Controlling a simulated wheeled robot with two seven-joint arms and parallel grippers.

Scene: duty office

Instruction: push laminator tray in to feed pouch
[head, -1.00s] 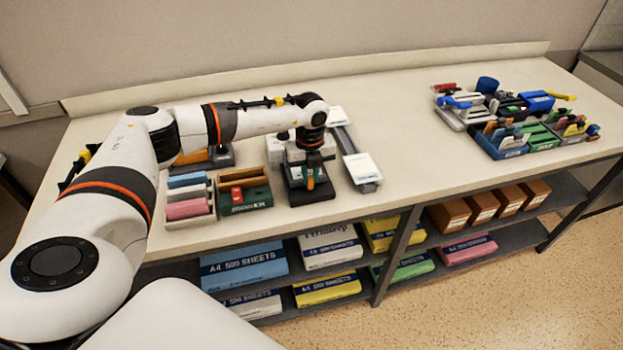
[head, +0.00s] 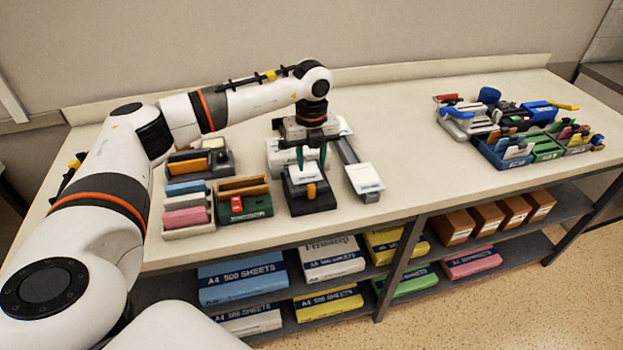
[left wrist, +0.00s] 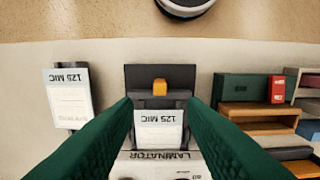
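The laminator (head: 283,150) is a white box on the bench, with its name printed on the front in the left wrist view (left wrist: 175,165). Its dark tray (head: 312,203) sticks out toward the bench's front edge and carries an orange tab (head: 311,190). A white pouch (left wrist: 158,128) marked 125 MIC lies on the tray between tab and laminator. My left gripper (head: 312,157) is open and empty above the pouch and laminator front, its green fingers on either side of the pouch in the wrist view. My right gripper is not in view.
Beside the laminator is a grey rail with another 125 MIC card (head: 364,178). On the other side are a green box (head: 252,208) and a rack of coloured blocks (head: 187,228). Stationery trays (head: 500,160) stand far right. The bench between is clear.

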